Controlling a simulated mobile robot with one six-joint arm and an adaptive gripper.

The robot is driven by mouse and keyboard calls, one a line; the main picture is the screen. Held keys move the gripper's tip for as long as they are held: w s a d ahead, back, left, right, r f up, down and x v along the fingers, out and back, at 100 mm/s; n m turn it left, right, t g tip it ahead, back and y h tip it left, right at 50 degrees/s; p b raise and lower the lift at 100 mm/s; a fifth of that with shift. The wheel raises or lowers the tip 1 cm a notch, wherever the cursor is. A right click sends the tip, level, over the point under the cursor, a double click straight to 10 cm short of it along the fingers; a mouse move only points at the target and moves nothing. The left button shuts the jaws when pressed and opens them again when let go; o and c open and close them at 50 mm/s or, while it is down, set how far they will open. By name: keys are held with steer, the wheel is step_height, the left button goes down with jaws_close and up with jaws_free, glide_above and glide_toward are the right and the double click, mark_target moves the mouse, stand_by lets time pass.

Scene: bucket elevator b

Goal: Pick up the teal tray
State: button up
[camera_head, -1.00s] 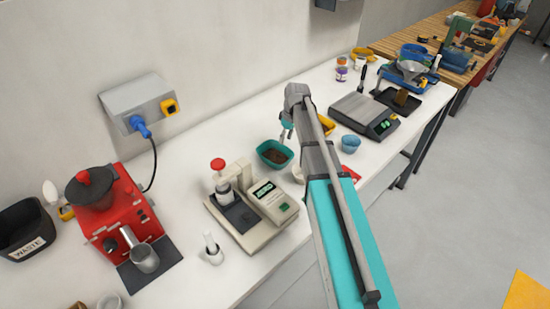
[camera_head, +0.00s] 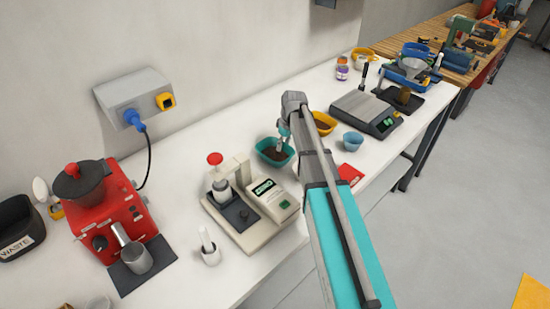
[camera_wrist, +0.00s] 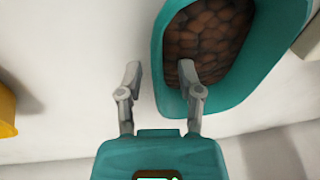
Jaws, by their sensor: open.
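The teal tray (camera_head: 264,153) stands on the white bench beside the beige instrument and holds dark brown contents. In the wrist view the tray (camera_wrist: 158,60) fills the upper right, and its brown contents look like lumps. My gripper (camera_wrist: 160,75) is open. Its left finger is outside the tray's left wall and its right finger appears over the inside, so the wall lies between them. In the head view my gripper (camera_head: 284,146) is at the tray's right side, partly hidden by my arm. I cannot tell whether the fingers touch the tray.
A beige instrument (camera_head: 262,220) stands in front of the tray. A yellow tray (camera_head: 326,122), a blue cup (camera_head: 353,141) and a red item (camera_head: 350,173) lie to the right. A scale (camera_head: 365,112) is farther right. The bench behind the tray is clear.

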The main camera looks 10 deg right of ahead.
steer(key=shift+c, duration=0.2)
stand_by(0.4)
jaws_close()
